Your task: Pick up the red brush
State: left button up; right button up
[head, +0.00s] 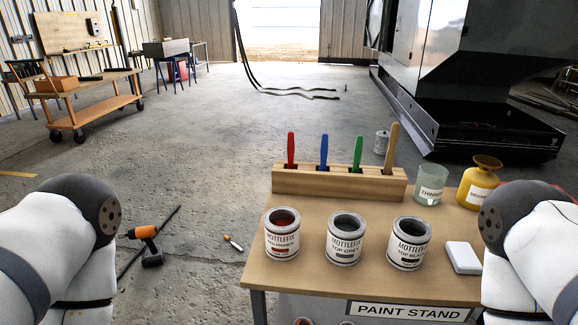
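The red brush (291,149) stands upright in the leftmost slot of a wooden brush holder (340,187) at the back of the paint stand table (308,232). Only its red handle shows; the rest is hidden in the holder. A blue brush (323,151), a green brush (358,152) and a tan wooden-handled brush (391,146) stand to its right in the same holder. Parts of my two arms show at the lower left and lower right, both away from the red brush. Neither gripper is in view.
A thinner jar (430,187), yellow container (478,190) and white block (462,257) are at right. A drill (148,246) lies on the floor.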

aim_at(290, 143)
jog(key=i+j+z, duration=0.15)
jog(key=j+z, duration=0.15)
jog(key=j, duration=0.4)
jog(key=j+z, duration=0.3)
jog(key=j, duration=0.4)
jog(key=i+j+z, duration=0.15)
jog(key=j, duration=0.2)
jog(key=i+j+z, duration=0.2)
jog(key=j, duration=0.15)
jog(key=j+z, duration=0.15)
jog(key=j, duration=0.2)
jog(key=i+j+z, duration=0.15)
jog(key=j, duration=0.2)
